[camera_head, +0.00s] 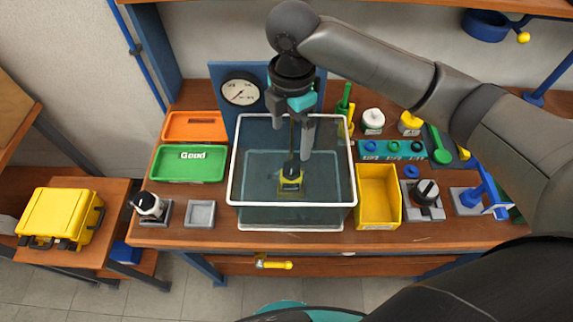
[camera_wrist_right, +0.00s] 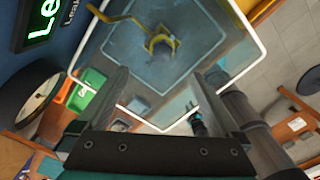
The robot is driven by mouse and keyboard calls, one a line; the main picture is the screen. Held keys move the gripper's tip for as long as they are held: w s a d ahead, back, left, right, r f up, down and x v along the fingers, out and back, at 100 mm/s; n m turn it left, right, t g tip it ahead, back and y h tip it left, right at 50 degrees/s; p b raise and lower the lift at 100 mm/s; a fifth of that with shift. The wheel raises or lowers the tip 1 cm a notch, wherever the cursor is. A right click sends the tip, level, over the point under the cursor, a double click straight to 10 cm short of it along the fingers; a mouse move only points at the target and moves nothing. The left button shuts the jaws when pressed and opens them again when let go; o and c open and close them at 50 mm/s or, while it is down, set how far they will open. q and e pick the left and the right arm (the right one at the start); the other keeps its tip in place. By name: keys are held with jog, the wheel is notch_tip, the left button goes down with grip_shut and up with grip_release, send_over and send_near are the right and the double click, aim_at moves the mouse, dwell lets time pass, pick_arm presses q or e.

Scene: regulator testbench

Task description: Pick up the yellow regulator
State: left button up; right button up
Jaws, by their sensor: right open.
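The yellow regulator (camera_head: 291,178), with a dark top, sits low inside a clear tank with a white rim (camera_head: 231,180). It also shows in the right wrist view (camera_wrist_right: 160,46), beyond the fingers, within the tank's white rim (camera_wrist_right: 243,25). My right gripper (camera_head: 294,140) points down over the tank, with its fingers apart and nothing between them. In the head view its fingertips are just above the regulator; the exact height gap is hard to tell. The right wrist view shows both fingers (camera_wrist_right: 160,80) spread wide. My left gripper is in neither view.
Left of the tank are a green "Good" tray (camera_head: 188,163), an orange tray (camera_head: 195,126) and a black-and-white regulator (camera_head: 150,207). A yellow bin (camera_head: 378,197) stands close on the right. A gauge (camera_head: 240,90) stands behind. The tank walls surround the regulator.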

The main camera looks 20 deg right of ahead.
aim_at(290, 168)
jog(key=f, duration=0.4)
jog(key=shift+s, duration=0.4)
notch_tip(290, 168, down, 4)
jog(key=shift+w+f+b, duration=0.1)
jog(key=shift+b, duration=0.25)
jog(key=shift+f, duration=0.45)
notch_tip(290, 168, down, 4)
jog(key=shift+f, duration=0.55)
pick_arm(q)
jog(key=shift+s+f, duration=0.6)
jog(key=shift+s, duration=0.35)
pick_arm(e)
jog(key=shift+c, duration=0.2)
jog(key=shift+c, duration=0.8)
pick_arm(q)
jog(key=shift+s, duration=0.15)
pick_arm(e)
grip_shut()
